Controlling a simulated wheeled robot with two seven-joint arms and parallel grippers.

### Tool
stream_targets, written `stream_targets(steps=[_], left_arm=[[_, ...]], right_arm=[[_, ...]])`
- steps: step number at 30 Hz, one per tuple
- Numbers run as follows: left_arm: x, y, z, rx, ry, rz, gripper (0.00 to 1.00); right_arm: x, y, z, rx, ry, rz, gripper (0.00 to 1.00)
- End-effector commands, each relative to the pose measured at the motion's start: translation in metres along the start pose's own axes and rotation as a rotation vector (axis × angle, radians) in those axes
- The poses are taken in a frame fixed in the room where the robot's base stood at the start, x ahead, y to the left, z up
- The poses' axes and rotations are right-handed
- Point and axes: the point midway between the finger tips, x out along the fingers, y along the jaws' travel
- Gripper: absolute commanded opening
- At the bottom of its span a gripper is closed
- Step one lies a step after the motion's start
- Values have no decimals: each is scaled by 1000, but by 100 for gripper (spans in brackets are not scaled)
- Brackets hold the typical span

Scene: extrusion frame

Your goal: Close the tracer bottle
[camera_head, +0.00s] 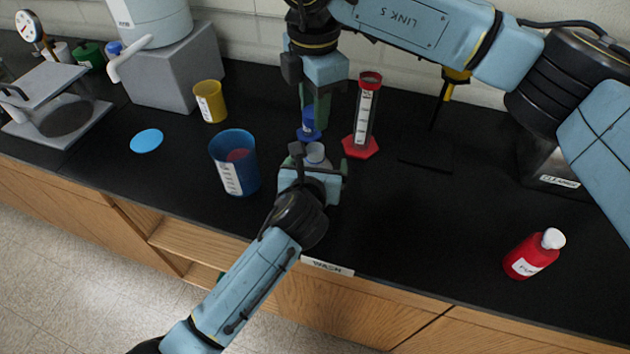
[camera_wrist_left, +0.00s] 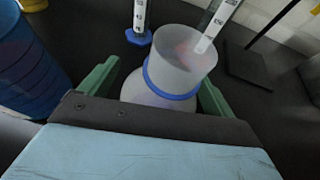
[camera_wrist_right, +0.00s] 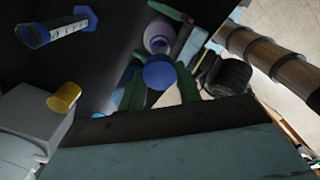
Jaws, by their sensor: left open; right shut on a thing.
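The tracer bottle (camera_wrist_left: 160,85) is whitish and translucent with a blue collar. It stands uncapped on the black bench, between the open green fingers of my left gripper (camera_wrist_left: 155,90); I cannot tell whether they touch it. The bottle's top (camera_head: 316,152) shows in the head view among the left gripper's fingers (camera_head: 312,168). My right gripper (camera_head: 310,118) points down just behind the bottle. In the right wrist view it is shut on a round blue cap (camera_wrist_right: 158,73), apart from the bottle (camera_wrist_right: 157,35).
A red-based graduated cylinder (camera_head: 362,120) stands right of my right gripper. A blue-based cylinder (camera_wrist_left: 138,36) stands behind the bottle. A blue beaker (camera_head: 236,165) is left of the bottle, with a yellow cup (camera_head: 210,102) behind. A red bottle (camera_head: 528,258) stands right; the bench between is clear.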

Motion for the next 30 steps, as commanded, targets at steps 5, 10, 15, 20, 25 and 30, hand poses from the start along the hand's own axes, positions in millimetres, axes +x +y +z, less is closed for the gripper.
stream_targets(steps=[5,10,15,20,25,30], left_arm=[[0,0,0,0,0,0,74],[0,0,0,0,0,0,51],[0,0,0,0,0,0,29],[0,0,0,0,0,0,23],[0,0,0,0,0,0,23],[0,0,0,0,0,0,23]], right_arm=[[0,0,0,0,0,0,13],[0,0,0,0,0,0,13],[0,0,0,0,0,0,13],[2,0,0,0,0,-1,13],[23,-1,0,1,0,-3,13],[47,0,1,1,0,-2,13]])
